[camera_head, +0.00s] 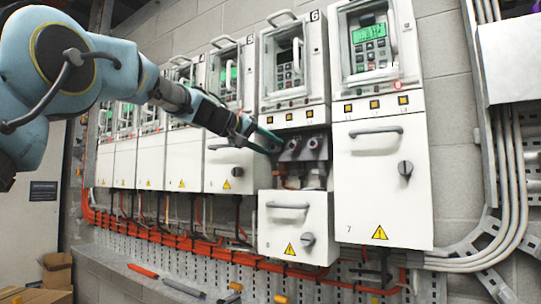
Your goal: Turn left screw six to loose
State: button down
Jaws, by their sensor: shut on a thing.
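Drive six (292,110) is a white wall unit marked 6, with its lower cover (293,225) lowered and its terminal bay (303,172) exposed. Several dark screw terminals sit in a row in the bay; the middle one (292,145) and right one (314,143) show. My gripper (268,142) reaches in from the left, with its teal fingers at the left end of the row. It is shut on the left screw, which the fingers mostly hide. The screw's turn position cannot be seen.
Drive seven (378,150) stands closed to the right, close beside the open bay. More closed drives (230,160) line the wall to the left. Orange cables (180,240) run below. Tools (183,288) lie on the ledge, and a cardboard box (57,270) stands lower left.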

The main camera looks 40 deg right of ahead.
jog(key=n+h+b, duration=0.1)
jog(key=n+b, duration=0.1)
jog(key=f+n+g+h+b, duration=0.1)
jog(key=n+b, duration=0.2)
jog(key=shift+w, duration=0.15)
jog(key=n+g+h+b, duration=0.1)
jog(key=n+b, duration=0.2)
jog(key=shift+f+b, duration=0.1)
jog(key=shift+b, duration=0.2)
jog(key=shift+n+h+b, duration=0.7)
jog(key=shift+n+b, duration=0.5)
jog(key=shift+n, duration=0.2)
jog(key=shift+r, duration=0.2)
jog(key=c, duration=0.5)
grip_release()
jog(key=a+b, duration=0.1)
jog(key=a, duration=0.2)
jog(key=a+f+b, duration=0.1)
jog(key=a+b, duration=0.1)
jog(key=a, duration=0.2)
jog(key=w+a+b, duration=0.1)
jog(key=a, duration=0.2)
jog(key=shift+a+f, duration=0.2)
jog(key=shift+a, duration=0.15)
